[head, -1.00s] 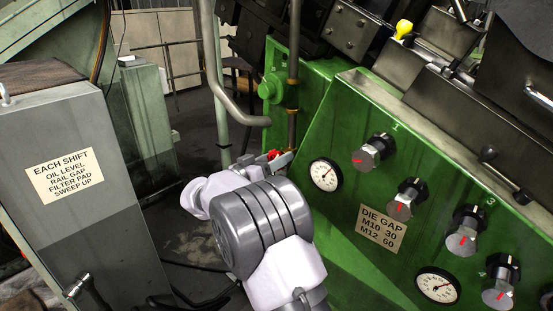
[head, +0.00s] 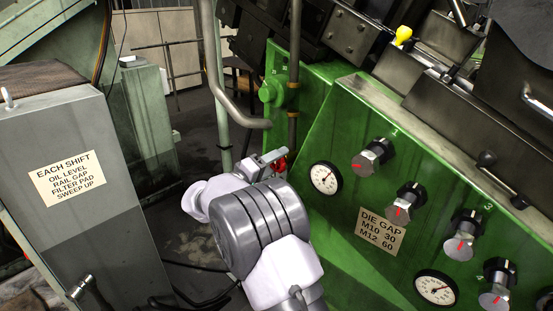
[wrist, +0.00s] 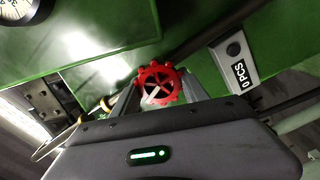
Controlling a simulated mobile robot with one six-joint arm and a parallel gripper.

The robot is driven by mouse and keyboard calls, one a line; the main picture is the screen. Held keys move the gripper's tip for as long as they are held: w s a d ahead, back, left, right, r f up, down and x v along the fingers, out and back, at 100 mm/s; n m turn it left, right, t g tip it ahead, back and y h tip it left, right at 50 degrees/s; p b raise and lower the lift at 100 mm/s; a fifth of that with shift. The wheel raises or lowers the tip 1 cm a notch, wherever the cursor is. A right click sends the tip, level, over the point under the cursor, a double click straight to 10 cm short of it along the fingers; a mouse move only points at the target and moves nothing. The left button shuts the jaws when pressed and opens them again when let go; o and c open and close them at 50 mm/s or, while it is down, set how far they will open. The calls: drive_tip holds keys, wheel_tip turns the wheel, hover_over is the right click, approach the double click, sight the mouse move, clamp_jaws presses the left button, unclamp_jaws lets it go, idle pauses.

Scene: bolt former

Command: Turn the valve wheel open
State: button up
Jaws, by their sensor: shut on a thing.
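The valve wheel (wrist: 152,74) is small, red and lobed, with a pale mark across its hub. It shows in the middle of the wrist view, close to the green machine face. My gripper (wrist: 161,91) has a finger on each side of the wheel and is shut on it. In the head view, the wheel (head: 281,164) is a small red patch just beyond my gripper (head: 270,159), left of the upper gauge. My wrist hides much of the fingers and the area below there.
The green machine panel carries gauges (head: 324,178) and black-and-grey knobs (head: 373,156) to the right. A bent grey pipe (head: 233,107) and a green valve body (head: 270,91) stand behind my gripper. A grey cabinet (head: 85,145) stands at the left, with floor between.

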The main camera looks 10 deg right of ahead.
drive_tip(key=n+p, duration=0.2)
drive_tip(key=n, duration=0.2)
drive_tip(key=shift+n, duration=0.3)
drive_tip(key=n+p, duration=0.2)
drive_tip(key=n, duration=0.2)
drive_tip(key=shift+f+n+p, duration=0.1)
drive_tip(key=shift+n+p, duration=0.2)
drive_tip(key=shift+p, duration=0.1)
drive_tip(key=n+p, duration=0.3)
drive_tip(key=n, duration=0.2)
drive_tip(key=shift+f, duration=0.1)
drive_tip(key=shift+s+d+f+n+p, duration=0.1)
drive_tip(key=shift+n+p, duration=0.4)
drive_tip(key=shift+n, duration=0.55)
drive_tip(key=shift+f+n+p, duration=0.1)
drive_tip(key=shift+n+p, duration=0.4)
drive_tip(key=shift+n, duration=0.55)
drive_tip(key=o, duration=1.1)
